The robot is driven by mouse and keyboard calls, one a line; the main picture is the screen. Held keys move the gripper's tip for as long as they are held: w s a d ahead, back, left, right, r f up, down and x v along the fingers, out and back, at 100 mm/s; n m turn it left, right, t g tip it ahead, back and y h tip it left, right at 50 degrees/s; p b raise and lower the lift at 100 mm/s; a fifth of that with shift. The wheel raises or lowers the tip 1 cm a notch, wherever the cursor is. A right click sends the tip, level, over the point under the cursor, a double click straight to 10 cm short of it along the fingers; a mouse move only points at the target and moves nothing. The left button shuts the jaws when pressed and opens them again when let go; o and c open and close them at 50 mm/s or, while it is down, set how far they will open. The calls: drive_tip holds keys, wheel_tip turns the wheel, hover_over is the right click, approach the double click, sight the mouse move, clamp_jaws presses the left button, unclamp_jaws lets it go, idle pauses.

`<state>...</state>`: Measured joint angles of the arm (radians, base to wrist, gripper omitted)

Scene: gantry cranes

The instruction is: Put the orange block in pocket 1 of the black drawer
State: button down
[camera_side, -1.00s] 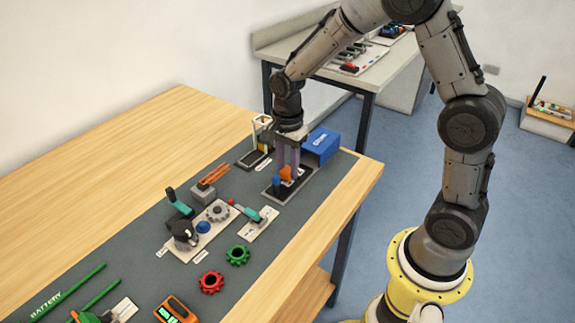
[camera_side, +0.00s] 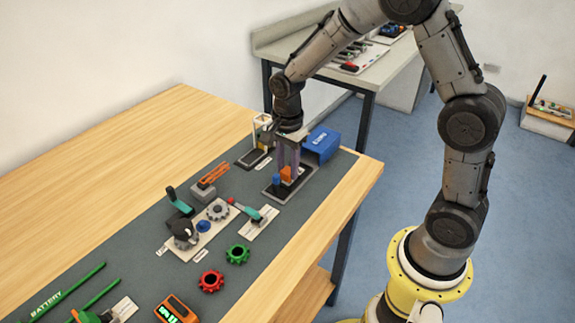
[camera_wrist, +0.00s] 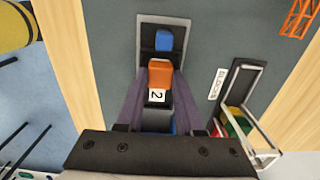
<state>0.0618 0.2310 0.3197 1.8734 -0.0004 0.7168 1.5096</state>
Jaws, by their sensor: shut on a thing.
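The orange block (camera_wrist: 160,73) is between the purple fingers of my gripper (camera_wrist: 158,82), which is shut on it. In the side view the orange block (camera_side: 286,173) shows at the fingertips of my gripper (camera_side: 288,166), over the black drawer (camera_side: 287,192). In the wrist view the drawer (camera_wrist: 143,35) is a long black tray with a grey rim. A blue block (camera_wrist: 164,40) stands at its far end. A white label "2" (camera_wrist: 157,96) shows just below the orange block. I cannot tell whether the orange block touches the drawer floor.
A blue box (camera_side: 321,144) stands right behind the drawer. A white gantry frame (camera_wrist: 262,135) stands beside it over a black tray with coloured blocks (camera_wrist: 236,121). Gears and tools lie farther along the grey mat. The table edge is close on the drawer's right.

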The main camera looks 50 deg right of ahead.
drive_tip(key=shift+f, duration=0.45)
idle(0.4)
drive_tip(key=shift+c, duration=2.3)
unclamp_jaws()
drive_tip(key=shift+r, duration=3.5)
